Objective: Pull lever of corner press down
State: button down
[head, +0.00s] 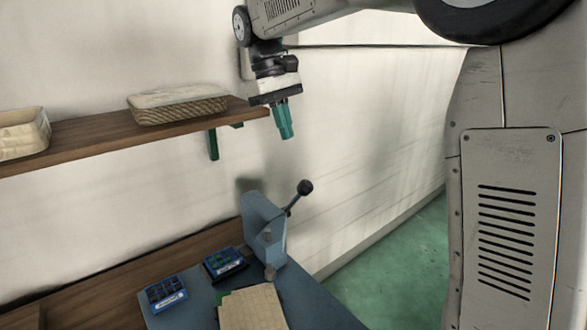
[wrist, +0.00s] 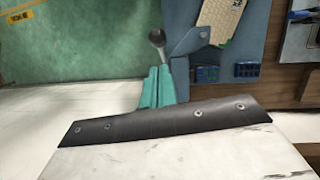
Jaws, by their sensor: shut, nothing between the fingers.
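The corner press (head: 264,225) is a blue-grey upright body at the back corner of a blue worktop. Its lever (head: 296,197) slants up and to the right from the body and ends in a black ball knob (head: 305,187). My gripper (head: 287,137) has teal fingers, shut and empty, pointing down. It hangs above the press, apart from the lever, near the wall. In the wrist view the shut fingers (wrist: 158,85) show with the black knob (wrist: 157,36) just beyond their tips in the picture.
Two small blue boxes (head: 165,293) (head: 225,262) and a light tan board (head: 252,308) lie on the blue worktop (head: 200,308). A wooden shelf (head: 90,143) with woven baskets (head: 178,104) is on the wall left of my gripper. Green floor (head: 400,270) is clear at right.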

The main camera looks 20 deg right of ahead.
jog(key=shift+w+a+f, duration=0.1)
jog(key=shift+w+a, duration=0.1)
jog(key=shift+w, duration=0.35)
jog(key=shift+f, duration=0.1)
jog(key=x, duration=1)
jog(key=shift+s, duration=0.25)
